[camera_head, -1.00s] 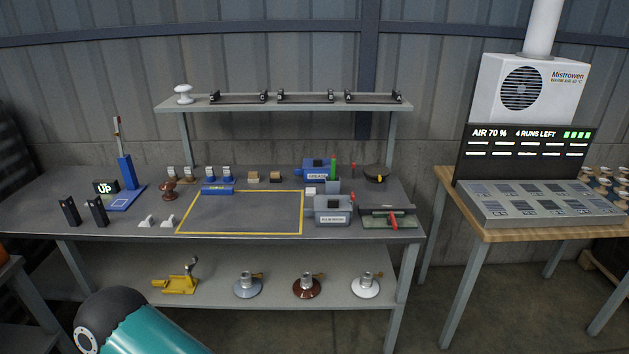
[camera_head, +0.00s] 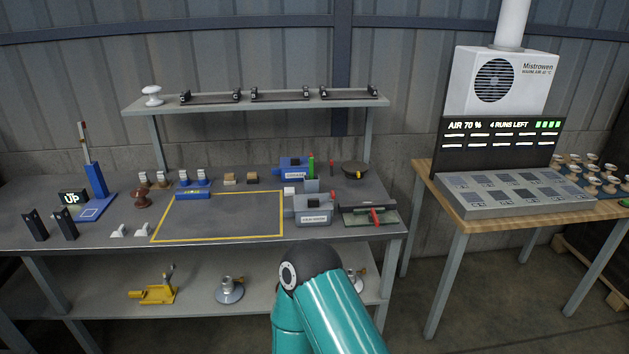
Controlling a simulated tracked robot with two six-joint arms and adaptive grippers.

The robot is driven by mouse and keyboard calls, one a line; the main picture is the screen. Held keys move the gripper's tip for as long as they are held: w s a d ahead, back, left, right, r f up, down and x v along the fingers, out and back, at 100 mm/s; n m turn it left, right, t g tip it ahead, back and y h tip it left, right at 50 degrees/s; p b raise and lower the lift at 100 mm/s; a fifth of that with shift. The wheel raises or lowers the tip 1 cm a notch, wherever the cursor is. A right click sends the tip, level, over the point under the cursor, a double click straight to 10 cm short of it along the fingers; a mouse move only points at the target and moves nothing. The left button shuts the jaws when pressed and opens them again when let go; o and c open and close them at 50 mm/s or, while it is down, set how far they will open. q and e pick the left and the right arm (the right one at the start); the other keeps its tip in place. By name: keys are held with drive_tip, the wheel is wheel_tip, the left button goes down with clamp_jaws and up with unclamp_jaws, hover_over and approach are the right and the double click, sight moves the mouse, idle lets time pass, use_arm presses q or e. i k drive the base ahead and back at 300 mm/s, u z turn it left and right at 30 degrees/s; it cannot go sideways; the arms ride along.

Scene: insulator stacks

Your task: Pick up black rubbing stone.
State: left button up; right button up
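I cannot make out the black rubbing stone for certain. Two small tan-topped blocks (camera_head: 229,179) stand near the back middle of the workbench (camera_head: 120,190). Small dark pieces sit on the blue container (camera_head: 290,172) and on the grey labelled container (camera_head: 313,213) to their right, too small to identify. Neither gripper is in view. Only a teal arm link of mine with a dark rounded joint shows at the bottom middle, in front of the lower shelf.
A yellow outline (camera_head: 218,237) marks a bare bench area. A dark round dish (camera_head: 355,171) and a green tray (camera_head: 370,217) stand at the right. An upper shelf (camera_head: 255,104) spans the back. A wooden table (camera_head: 480,222) with a control panel stands apart at right.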

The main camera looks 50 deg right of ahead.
sight(253, 178)
drive_tip(key=z, duration=0.55)
drive_tip(key=k, duration=0.55)
drive_tip(key=z, duration=0.2)
drive_tip(key=i, duration=1.65)
drive_tip(key=u, duration=0.35)
